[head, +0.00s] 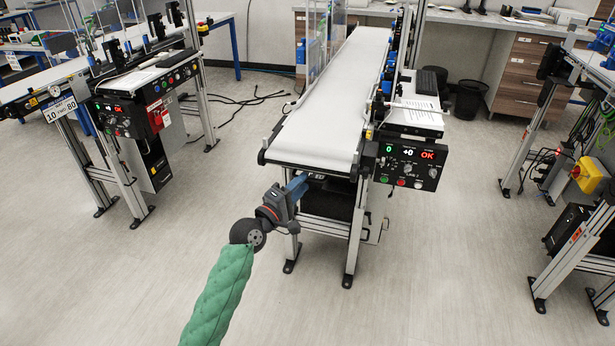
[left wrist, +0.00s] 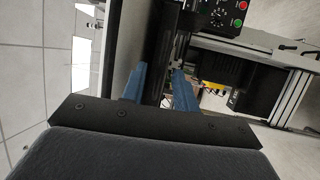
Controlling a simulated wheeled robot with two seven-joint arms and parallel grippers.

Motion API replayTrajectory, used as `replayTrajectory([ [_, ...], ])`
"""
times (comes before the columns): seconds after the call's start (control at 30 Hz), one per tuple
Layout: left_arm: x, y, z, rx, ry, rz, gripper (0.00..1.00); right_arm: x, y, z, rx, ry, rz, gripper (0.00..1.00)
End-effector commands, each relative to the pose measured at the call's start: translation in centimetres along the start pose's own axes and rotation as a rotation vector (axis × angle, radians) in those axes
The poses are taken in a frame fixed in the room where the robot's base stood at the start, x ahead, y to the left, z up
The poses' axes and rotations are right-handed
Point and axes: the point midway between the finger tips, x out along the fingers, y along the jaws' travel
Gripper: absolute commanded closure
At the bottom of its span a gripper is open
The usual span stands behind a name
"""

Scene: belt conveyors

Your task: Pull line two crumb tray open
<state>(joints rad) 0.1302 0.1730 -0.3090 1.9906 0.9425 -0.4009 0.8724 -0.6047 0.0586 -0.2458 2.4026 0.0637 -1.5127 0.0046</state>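The middle conveyor's white belt (head: 325,100) runs away from me, with a dark front (head: 336,184) under its near end. A small label shows there, too small to read. I cannot clearly tell the crumb tray from the dark parts under the belt, and my gripper covers some of this area. My left gripper (head: 300,184) is at the left of this front, just below the belt end. In the left wrist view its blue fingers (left wrist: 159,80) stand apart, with a dark strip (left wrist: 161,45) of the conveyor ahead of them. Contact cannot be told. My right gripper is out of view.
A control box (head: 408,166) with green and red readouts sticks out at the conveyor's right front. Metal legs (head: 354,235) stand below. Another conveyor station (head: 140,85) is at the left, and more frames (head: 575,255) stand at the right.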

Motion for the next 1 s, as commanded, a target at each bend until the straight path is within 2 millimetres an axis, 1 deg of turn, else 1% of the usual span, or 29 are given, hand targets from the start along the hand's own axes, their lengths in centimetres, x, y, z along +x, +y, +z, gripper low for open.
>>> replayTrajectory([
  [0.03,0.8,0.2,0.0,0.0,0.0,0.001,0.7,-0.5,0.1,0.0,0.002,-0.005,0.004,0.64],
  [0.1,1.6,0.1,-0.1,0.0,0.0,0.0,0.7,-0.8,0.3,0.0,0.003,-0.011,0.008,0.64],
  [0.23,2.8,0.1,0.0,0.0,0.0,0.001,0.7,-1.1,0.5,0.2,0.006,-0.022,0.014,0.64],
  [0.4,3.4,0.0,0.0,0.0,0.0,-0.001,0.7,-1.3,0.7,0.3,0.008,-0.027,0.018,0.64],
  [0.6,3.4,-0.1,0.0,0.001,0.0,-0.001,0.7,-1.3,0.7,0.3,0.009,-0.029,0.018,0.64],
  [0.63,3.4,0.0,0.0,0.001,0.0,-0.001,0.72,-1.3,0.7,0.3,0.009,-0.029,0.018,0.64],
  [0.77,3.4,0.0,0.0,0.001,0.0,-0.001,0.98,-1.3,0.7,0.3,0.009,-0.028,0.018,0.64],
  [0.8,3.4,0.0,0.0,0.001,0.0,-0.001,1.0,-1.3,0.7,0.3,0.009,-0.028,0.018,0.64],
  [1.0,3.3,-0.1,0.0,0.001,0.0,-0.001,1.0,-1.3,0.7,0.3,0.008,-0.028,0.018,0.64],
])
